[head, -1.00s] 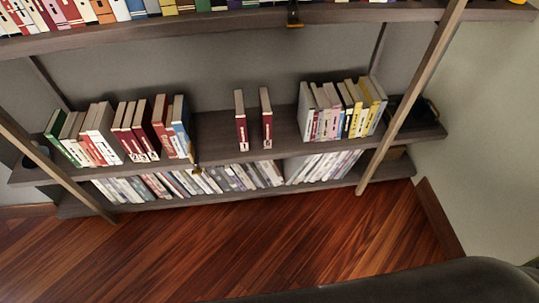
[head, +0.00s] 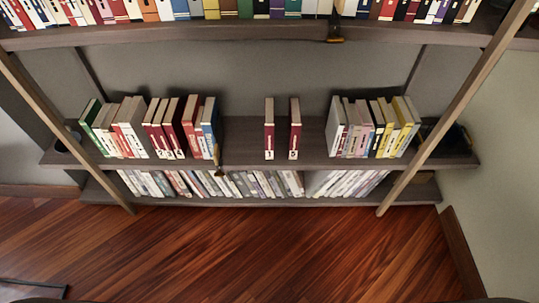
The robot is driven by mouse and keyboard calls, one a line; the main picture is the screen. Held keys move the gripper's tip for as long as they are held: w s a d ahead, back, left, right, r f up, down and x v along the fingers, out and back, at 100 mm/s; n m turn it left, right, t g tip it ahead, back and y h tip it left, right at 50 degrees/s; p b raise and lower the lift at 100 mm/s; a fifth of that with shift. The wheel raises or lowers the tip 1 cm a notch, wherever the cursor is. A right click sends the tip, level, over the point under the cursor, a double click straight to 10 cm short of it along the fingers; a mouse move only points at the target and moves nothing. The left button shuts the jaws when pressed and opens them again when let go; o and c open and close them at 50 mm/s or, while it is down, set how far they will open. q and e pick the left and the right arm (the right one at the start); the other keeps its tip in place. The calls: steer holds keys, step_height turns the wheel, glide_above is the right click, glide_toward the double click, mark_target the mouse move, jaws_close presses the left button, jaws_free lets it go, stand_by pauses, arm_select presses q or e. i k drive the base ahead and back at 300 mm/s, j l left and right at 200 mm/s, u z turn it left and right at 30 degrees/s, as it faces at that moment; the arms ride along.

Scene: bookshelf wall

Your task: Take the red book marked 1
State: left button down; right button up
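Two thin red books stand upright and apart from each other in the gap at the middle of the middle shelf (head: 245,150). The left red book (head: 269,135) has a small pale mark near the foot of its spine that looks like a 1. The right red book (head: 295,135) has a mark that looks different, but it is too small to read surely. Neither gripper shows in the head view.
A row of books (head: 150,130) stands left of the gap, and another row (head: 370,130) stands right. Slanted wooden posts (head: 455,105) frame the shelves. More books fill the shelves above and below. The wooden floor (head: 270,245) in front is clear.

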mark_target(268, 102)
steer(key=i+l+u, duration=0.25)
steer(key=i+l, duration=0.2)
steer(key=l, duration=0.15)
steer(key=i+l+u, duration=0.1)
steer(key=l, duration=0.25)
steer(key=i+l+u, duration=0.1)
steer(key=i+l, duration=0.15)
steer(key=l, duration=0.1)
